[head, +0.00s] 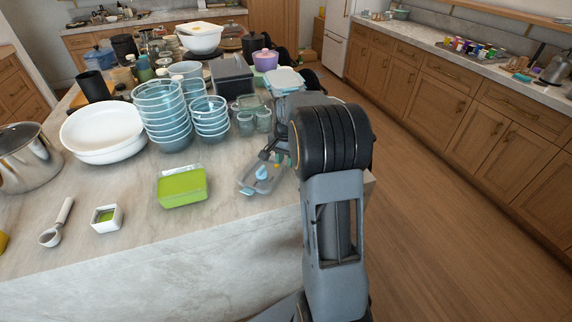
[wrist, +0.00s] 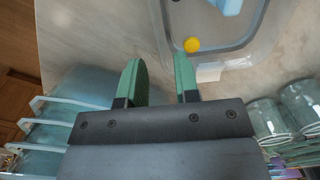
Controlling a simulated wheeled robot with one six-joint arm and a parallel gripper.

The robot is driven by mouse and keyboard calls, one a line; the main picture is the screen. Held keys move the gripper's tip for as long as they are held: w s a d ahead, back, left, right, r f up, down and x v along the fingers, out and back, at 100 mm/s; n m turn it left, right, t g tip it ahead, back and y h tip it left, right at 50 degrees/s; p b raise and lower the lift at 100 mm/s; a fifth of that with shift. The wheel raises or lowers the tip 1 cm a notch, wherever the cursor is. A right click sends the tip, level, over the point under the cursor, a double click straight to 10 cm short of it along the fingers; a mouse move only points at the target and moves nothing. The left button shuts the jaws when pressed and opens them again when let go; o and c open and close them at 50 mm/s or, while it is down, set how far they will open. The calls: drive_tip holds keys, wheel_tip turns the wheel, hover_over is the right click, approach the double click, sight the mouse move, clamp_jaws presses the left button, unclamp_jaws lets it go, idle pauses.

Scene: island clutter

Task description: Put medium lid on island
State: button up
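A clear, grey-rimmed rectangular lid or shallow container (head: 262,180) lies on the marble island (head: 235,218) near its right end, with a light blue piece on it. In the wrist view its rim (wrist: 240,45) shows at the top right, with a yellow dot beside the rim's inner corner. I cannot tell for sure whether it is the medium lid. My gripper (wrist: 158,65) has two green fingers apart, with only bare countertop visible between them. The fingers are close to the rim's corner. In the head view my arm partly hides the gripper.
Stacked glass bowls (head: 165,115), a white bowl (head: 103,132) and glass jars (head: 254,121) crowd the island. Pale-lidded containers (wrist: 70,110) stand left of my fingers in the wrist view. A green-filled box (head: 182,186) sits nearer the front, with bare counter around it.

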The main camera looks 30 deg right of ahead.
wheel_tip(320, 180, up, 9)
drive_tip(key=s+a+r+n+t, duration=0.2)
drive_tip(key=s+a+n, duration=0.3)
drive_tip(key=s+a, duration=0.4)
drive_tip(key=s+a+f+n+t, duration=0.1)
drive_tip(key=s+a+f+n, duration=0.3)
drive_tip(key=s, duration=0.6)
drive_tip(key=a+n, duration=0.2)
drive_tip(key=a, duration=0.1)
drive_tip(key=shift+a+f+t, duration=0.3)
drive_tip(key=shift+a+t, duration=0.05)
drive_tip(key=shift+t, duration=0.05)
